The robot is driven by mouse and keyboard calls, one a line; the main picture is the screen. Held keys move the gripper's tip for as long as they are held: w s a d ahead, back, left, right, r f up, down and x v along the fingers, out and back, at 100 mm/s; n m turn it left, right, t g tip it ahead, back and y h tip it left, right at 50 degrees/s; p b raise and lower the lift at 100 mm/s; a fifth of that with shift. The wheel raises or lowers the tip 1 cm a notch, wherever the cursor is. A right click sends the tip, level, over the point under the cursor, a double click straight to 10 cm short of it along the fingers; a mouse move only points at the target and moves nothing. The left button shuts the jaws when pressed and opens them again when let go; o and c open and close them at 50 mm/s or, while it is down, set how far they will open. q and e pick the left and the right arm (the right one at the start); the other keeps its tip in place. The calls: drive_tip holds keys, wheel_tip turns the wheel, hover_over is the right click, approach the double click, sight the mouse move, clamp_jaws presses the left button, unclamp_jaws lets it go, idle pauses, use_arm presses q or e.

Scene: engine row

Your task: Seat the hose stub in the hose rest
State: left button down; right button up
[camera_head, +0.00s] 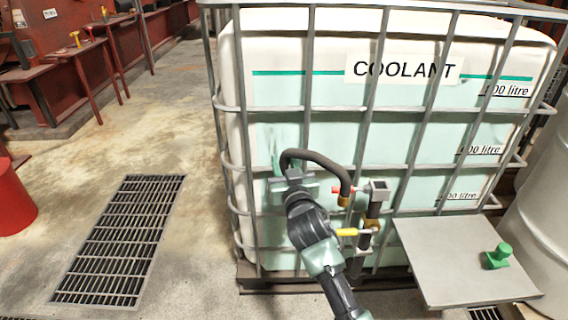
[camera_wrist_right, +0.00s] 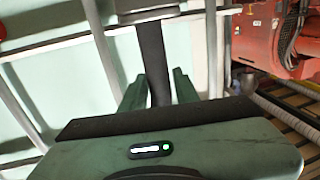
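The dark hose (camera_head: 323,160) arches in front of the coolant tank's cage, from my right gripper on the left over to a brass-coloured end (camera_head: 344,201) on the right. My right gripper (camera_head: 290,180) is at the hose's left part. In the right wrist view the hose (camera_wrist_right: 154,62) runs down between the two green fingers (camera_wrist_right: 160,90). The palm hides its lower part, and I cannot tell whether the fingers press on it. A grey block (camera_head: 378,188) with a red tip stands right of the brass end. I cannot make out which part is the hose rest. My left gripper is not in view.
The caged coolant tank (camera_head: 290,45) stands close ahead. A yellow-handled valve (camera_head: 347,232) sits below the brass end. A grey shelf (camera_head: 455,265) with a green fitting (camera_head: 498,256) is at the lower right. Open floor with a grate (camera_head: 122,240) lies left.

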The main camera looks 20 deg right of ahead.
drive_tip(key=shift+o, duration=1.3)
drive_tip(key=shift+f, duration=0.2)
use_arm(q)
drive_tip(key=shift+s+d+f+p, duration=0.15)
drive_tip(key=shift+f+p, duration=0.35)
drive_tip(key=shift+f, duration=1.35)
use_arm(e)
drive_tip(key=s, duration=0.7)
drive_tip(key=shift+s+a+r, duration=0.2)
drive_tip(key=shift+s+a, duration=0.15)
drive_tip(key=shift+s, duration=0.05)
